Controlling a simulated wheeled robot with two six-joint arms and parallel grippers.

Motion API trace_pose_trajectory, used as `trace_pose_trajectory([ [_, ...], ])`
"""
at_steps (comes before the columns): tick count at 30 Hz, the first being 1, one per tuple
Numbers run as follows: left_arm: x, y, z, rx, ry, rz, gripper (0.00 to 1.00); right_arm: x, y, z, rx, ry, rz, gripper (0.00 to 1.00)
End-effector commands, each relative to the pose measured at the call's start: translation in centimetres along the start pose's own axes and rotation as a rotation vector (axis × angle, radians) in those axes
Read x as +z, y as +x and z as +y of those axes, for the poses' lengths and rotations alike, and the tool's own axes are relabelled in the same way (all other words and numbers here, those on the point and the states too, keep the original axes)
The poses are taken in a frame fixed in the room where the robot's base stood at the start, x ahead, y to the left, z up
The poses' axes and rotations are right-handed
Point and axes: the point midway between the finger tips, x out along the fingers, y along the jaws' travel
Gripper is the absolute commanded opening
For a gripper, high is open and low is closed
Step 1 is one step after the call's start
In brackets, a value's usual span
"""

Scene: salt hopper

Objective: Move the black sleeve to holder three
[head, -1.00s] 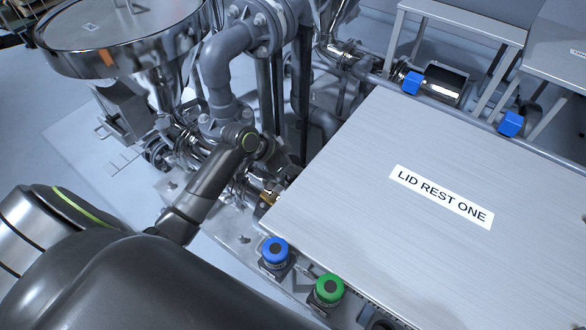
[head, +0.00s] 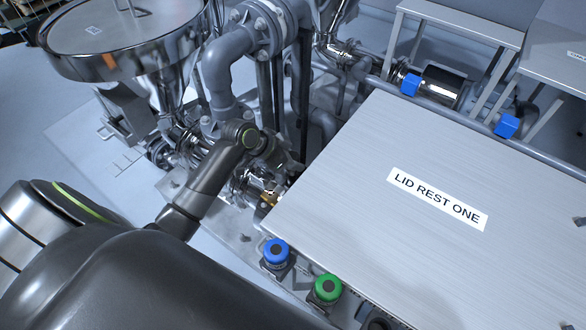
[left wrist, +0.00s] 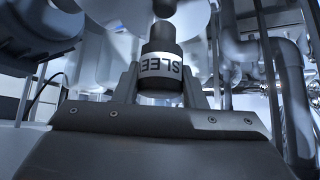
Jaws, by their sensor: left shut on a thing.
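The black sleeve (left wrist: 160,88) shows in the left wrist view, with a white band lettered "SLEE", upside down in the picture. My left gripper (left wrist: 160,96) is shut on it, one finger on each side. A dark rod-like part shows just above the sleeve in that view; I cannot tell if they touch. In the head view my left arm reaches past the left corner of the lid rest, among the pipes. Its fingers and the sleeve are hard to make out there. I see no holder marked three. My right gripper is not in view.
A flat metal plate labelled LID REST ONE (head: 360,215) fills the right. A blue button (head: 276,252) and a green button (head: 327,288) stand at its near edge. A large round hopper (head: 125,45) and thick grey pipes (head: 222,75) crowd the arm.

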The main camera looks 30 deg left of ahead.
Motion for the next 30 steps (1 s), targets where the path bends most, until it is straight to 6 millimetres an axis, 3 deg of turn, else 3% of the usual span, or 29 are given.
trace_pose_trajectory([
  [13,-1.3,-1.5,0.0,0.000,0.000,0.001,0.04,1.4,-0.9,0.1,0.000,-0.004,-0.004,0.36],
  [26,-1.4,-1.6,0.0,0.000,0.000,0.001,0.04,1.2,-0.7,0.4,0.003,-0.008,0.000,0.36],
  [30,-2.5,-1.9,1.0,-0.002,-0.002,0.005,0.04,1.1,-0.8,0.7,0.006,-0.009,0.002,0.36],
])
